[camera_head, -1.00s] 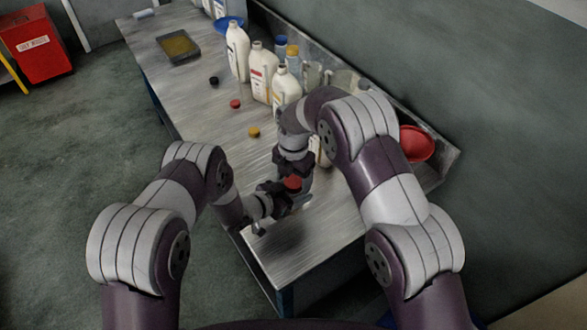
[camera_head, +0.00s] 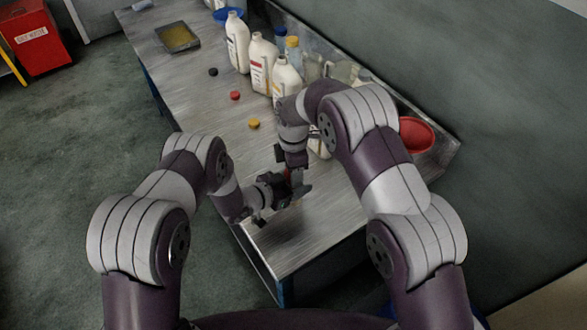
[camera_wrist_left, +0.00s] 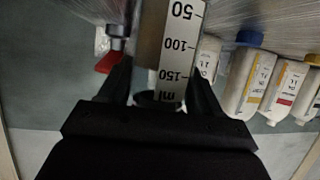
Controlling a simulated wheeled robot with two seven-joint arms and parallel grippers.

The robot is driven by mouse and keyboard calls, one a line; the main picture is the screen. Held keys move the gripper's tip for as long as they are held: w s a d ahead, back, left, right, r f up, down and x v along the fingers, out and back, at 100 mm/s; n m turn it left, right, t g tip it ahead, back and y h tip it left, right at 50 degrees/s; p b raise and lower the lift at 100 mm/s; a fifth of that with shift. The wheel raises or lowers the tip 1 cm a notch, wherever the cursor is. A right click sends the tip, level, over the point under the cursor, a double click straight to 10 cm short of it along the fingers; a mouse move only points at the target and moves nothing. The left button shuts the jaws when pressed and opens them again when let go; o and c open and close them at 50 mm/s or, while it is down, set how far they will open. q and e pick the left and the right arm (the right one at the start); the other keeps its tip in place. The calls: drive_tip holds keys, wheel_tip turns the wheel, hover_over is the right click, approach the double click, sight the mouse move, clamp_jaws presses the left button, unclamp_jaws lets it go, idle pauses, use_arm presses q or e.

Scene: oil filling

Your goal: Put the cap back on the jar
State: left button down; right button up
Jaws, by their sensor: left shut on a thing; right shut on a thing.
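The jar (camera_wrist_left: 150,45) is a clear measuring vessel with a white ml scale. It sits between the fingers of my left gripper (camera_wrist_left: 160,100), which is shut on it. In the head view my left gripper (camera_head: 283,190) is beside my right gripper (camera_head: 290,168), over the near part of the table. A small red patch at the right fingers looks like a red cap (camera_head: 287,173), mostly hidden; my right gripper is shut on it. I cannot tell whether this cap touches the jar.
On the metal table (camera_head: 200,85) lie loose black (camera_head: 213,71), red (camera_head: 235,96) and yellow (camera_head: 254,124) caps. Several white bottles (camera_head: 262,62) line the back. A red bowl (camera_head: 416,135) is at the right, a tray (camera_head: 178,37) at the far left.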

drive_tip(key=shift+m, duration=0.6)
drive_tip(key=o, duration=1.2)
drive_tip(key=shift+c, duration=0.2)
drive_tip(key=shift+r, duration=2.25)
drive_tip(key=o, duration=0.4)
use_arm(q)
drive_tip(key=shift+c, duration=0.6)
unclamp_jaws()
use_arm(e)
drive_tip(key=shift+o, duration=0.2)
